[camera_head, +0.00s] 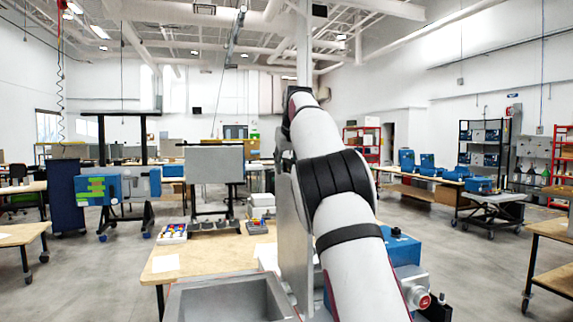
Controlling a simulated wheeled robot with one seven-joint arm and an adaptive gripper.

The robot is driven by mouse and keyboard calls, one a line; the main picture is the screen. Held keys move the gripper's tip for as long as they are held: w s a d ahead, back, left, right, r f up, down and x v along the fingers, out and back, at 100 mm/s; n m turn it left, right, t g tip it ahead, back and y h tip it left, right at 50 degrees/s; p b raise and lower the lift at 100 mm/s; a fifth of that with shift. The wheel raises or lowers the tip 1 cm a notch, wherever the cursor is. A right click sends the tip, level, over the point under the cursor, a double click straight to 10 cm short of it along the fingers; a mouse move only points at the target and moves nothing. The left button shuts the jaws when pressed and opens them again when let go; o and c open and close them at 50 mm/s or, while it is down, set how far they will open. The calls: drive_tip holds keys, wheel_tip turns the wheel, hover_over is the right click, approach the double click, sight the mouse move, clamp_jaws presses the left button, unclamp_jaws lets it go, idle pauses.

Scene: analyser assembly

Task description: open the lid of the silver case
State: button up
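A grey metal box (232,297), which looks like the silver case, is at the bottom centre-left, cut off by the lower edge. A recessed grey surface shows inside its rim. I cannot tell whether this is an open inside or a sunken top. An upright grey panel (291,240) stands to its right, partly behind my white arm; I cannot tell whether it is a lid. My arm rises from the bottom right to the upper middle, with a black joint band. I cannot make out my gripper.
A wooden table (200,262) lies behind the box, with a tray of coloured parts (173,234) on it. A blue box (402,246) and a red knob (423,301) are right of my arm. Grey floor (470,275) is free at the right.

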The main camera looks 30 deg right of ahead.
drive_tip(key=v, duration=1.2)
drive_tip(key=shift+f, duration=0.1)
drive_tip(key=shift+c, duration=0.2)
